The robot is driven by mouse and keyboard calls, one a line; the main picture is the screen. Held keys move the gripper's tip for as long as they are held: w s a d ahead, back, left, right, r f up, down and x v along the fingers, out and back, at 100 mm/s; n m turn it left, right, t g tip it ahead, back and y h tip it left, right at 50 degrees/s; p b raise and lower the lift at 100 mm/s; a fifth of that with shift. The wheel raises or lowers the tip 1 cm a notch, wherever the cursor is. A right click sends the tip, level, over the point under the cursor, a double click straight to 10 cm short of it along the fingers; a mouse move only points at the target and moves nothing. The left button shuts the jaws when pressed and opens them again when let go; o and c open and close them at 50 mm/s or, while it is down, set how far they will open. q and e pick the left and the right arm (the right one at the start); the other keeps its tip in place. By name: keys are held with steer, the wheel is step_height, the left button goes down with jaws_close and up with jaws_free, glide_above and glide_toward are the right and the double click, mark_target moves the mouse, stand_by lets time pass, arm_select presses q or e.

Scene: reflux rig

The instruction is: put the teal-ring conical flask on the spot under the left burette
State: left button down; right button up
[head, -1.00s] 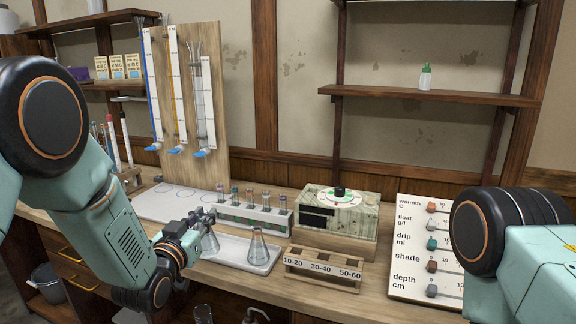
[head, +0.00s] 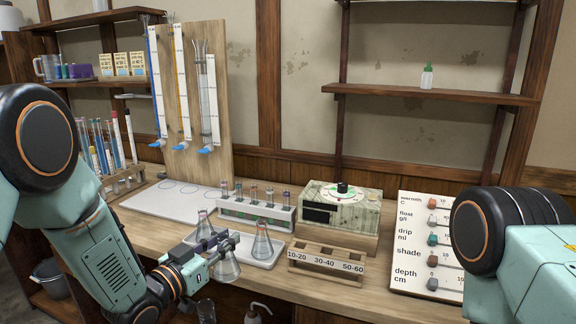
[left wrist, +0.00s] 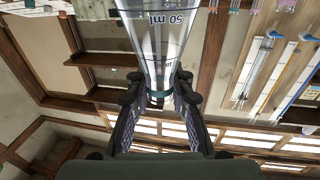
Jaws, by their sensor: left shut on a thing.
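My left gripper (head: 228,242) is shut on the neck of a clear conical flask (head: 226,267). In the left wrist view the fingers (left wrist: 158,100) close around the neck at a teal ring (left wrist: 160,92), and the flask (left wrist: 160,45) shows a 50 ml mark. The flask is held near the tray's front edge. The left burette (head: 155,85), with blue liquid, hangs on the wooden board. The left marked spot (head: 168,185) on the white plate below is empty. My right gripper is not in view.
A wooden holder (head: 325,265) and a dial box (head: 340,210) are to the right. The white plate (head: 150,205) is clear.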

arm_select(q)
steer(key=s+a+f+b, duration=0.2)
steer(key=s+f, duration=0.3)
steer(key=s, duration=0.5)
steer(key=s+a+f+b, duration=0.2)
steer(key=s+f, duration=0.3)
steer(key=s, duration=0.5)
steer(key=shift+b, duration=0.3)
steer(key=shift+s+a+f+y, duration=0.1)
steer(key=shift+s+a+y, duration=0.1)
steer(key=shift+a+y, duration=0.1)
stand_by(0.6)
